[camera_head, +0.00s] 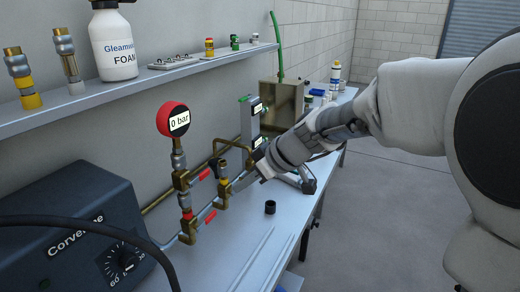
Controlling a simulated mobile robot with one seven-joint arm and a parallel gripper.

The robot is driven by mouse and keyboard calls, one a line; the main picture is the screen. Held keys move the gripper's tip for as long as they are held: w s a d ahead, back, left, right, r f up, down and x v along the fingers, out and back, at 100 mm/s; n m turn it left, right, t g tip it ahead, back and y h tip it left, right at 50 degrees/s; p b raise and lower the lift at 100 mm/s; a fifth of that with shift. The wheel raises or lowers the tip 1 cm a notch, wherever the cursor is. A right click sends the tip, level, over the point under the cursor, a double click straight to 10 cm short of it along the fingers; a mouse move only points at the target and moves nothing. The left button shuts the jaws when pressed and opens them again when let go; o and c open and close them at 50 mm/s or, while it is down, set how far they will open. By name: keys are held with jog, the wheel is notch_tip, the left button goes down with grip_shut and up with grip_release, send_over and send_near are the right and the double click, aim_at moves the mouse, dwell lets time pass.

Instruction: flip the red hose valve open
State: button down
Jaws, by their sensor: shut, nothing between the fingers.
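Two red valve handles show on the brass pipework. The upper red handle (204,174) is left of and slightly above a yellow-banded fitting. The lower red handle (210,217) lies along the lower pipe branch, right of a red-ringed fitting (188,217). I cannot tell which one is the hose valve. My gripper (238,186) reaches in from the right and points down-left. Its shut, empty fingertips are close to the right side of the yellow-banded fitting (223,190); whether they touch is too small to tell. My gripper hides part of the pipework behind it.
A red gauge (173,119) reading 0 bar stands above the pipes. A dark pump box (75,235) with a black hose is at left. A shelf (120,101) runs above. A small black cap (270,207) stands on the bench (236,250), with two rods nearby.

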jog(key=shift+w+a+f+n+y, duration=0.2)
jog(key=shift+w+a+f+n, duration=0.15)
jog(key=shift+w+a, duration=0.2)
jog(key=shift+w+a+f+n+y, duration=0.25)
jog(key=shift+w+a+f, duration=0.1)
jog(key=shift+w+a, duration=0.2)
send_over(207, 222)
jog(key=w+d, duration=0.2)
jog(key=d, duration=0.1)
notch_tip(207, 222, down, 7)
jog(key=f, duration=0.4)
jog(key=shift+s+a+p, duration=0.1)
jog(key=shift+a+p, duration=0.2)
jog(key=shift+p, duration=0.05)
